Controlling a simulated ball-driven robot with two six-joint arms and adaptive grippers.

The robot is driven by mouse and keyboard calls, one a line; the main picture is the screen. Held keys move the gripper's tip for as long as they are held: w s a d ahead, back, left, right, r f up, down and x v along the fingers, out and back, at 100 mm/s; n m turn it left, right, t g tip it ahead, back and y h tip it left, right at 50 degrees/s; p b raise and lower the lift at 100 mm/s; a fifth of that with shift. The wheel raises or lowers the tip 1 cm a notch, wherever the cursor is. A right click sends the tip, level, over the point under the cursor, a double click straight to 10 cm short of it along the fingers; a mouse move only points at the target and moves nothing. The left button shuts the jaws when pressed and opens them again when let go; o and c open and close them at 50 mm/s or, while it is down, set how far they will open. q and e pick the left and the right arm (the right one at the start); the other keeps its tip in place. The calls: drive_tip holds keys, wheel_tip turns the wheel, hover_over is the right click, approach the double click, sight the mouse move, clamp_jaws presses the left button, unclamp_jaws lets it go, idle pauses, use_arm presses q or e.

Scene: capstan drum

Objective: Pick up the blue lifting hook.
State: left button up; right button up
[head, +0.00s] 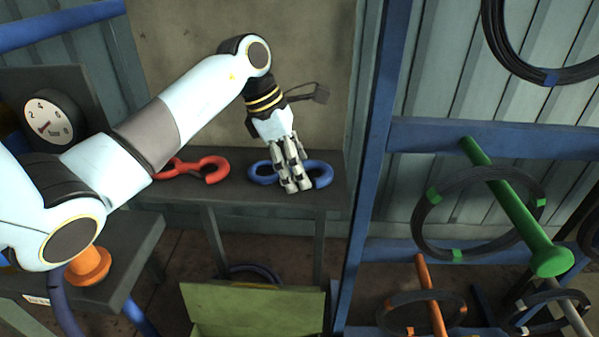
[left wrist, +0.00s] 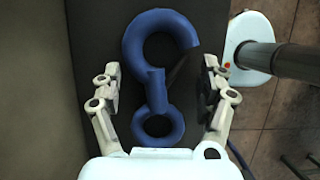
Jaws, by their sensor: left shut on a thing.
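The blue lifting hook (head: 319,173) lies flat on a dark shelf (head: 225,192) against the back wall. In the left wrist view the blue lifting hook (left wrist: 156,90) shows whole, with its open curve at the top and its round eye at the bottom. My left gripper (head: 294,187) reaches down over the middle of the hook and hides part of it. In the left wrist view my left gripper (left wrist: 160,76) has one finger on each side of the hook's narrow middle. It is shut on the hook, though contact is hard to see. My right gripper is not in view.
A red hook (head: 198,168) lies on the same shelf to the left. A green box (head: 253,307) stands below. A blue upright post (head: 385,90) rises right of the shelf, beside a rack with a green peg (head: 517,210) and cable coils. A round dial (head: 50,118) is at left.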

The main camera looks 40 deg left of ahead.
use_arm(q)
drive_tip(key=c, duration=0.5)
drive_tip(key=shift+o, duration=0.2)
drive_tip(key=shift+w+r, duration=0.1)
drive_tip(key=shift+r, duration=0.05)
wheel_tip(320, 180, up, 10)
drive_tip(key=b, duration=0.1)
drive_tip(key=shift+b, duration=0.4)
